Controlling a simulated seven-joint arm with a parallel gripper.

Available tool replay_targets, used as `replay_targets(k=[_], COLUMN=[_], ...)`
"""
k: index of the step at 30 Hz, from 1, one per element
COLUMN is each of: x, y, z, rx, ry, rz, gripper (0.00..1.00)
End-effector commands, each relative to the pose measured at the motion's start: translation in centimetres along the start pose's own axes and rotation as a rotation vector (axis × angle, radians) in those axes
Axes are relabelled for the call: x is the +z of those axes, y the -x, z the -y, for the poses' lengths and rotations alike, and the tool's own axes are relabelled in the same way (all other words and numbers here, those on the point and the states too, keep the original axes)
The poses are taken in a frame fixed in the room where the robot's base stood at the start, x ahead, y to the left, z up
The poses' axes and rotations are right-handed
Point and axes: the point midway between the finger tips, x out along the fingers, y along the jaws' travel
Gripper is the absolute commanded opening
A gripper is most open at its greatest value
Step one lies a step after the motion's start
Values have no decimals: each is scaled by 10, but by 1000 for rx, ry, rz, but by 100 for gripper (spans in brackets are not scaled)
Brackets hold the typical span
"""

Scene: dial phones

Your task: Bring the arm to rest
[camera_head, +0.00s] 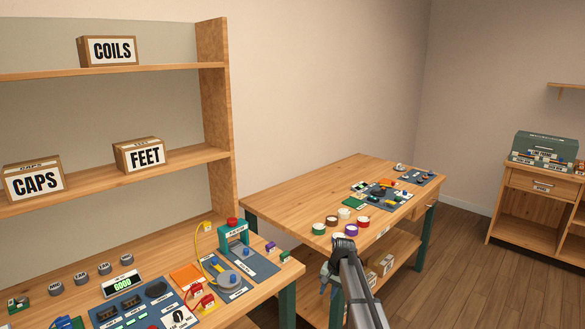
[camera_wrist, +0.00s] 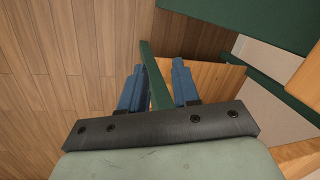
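My arm (camera_head: 354,275) reaches up from the lower edge in the head view, in front of the right-hand workbench. My gripper (camera_wrist: 157,76) shows in the wrist view with its two blue fingers apart. I see nothing held between them. A green table leg (camera_wrist: 153,72) shows through the gap, seemingly behind the fingers. In the head view the gripper hangs at the arm's end, and its fingers are too small and hidden to make out.
The right workbench (camera_head: 300,196) carries several colored round pots and parts boards. The left workbench (camera_head: 270,289) holds a press, a meter and boards. A shelf (camera_head: 90,186) with labeled boxes stands behind it. Open wooden floor (camera_head: 450,255) lies to the right.

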Motion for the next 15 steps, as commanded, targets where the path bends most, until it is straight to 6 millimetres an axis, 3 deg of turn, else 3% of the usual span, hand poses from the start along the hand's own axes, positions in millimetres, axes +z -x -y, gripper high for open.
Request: replay_targets(k=[1,6,15], x=[18,62,150], y=[-20,-75,-156], z=[-14,-51,-118], rx=[16,60,134], ry=[8,36,91], rz=[19,71,170], gripper=[31,31,31])
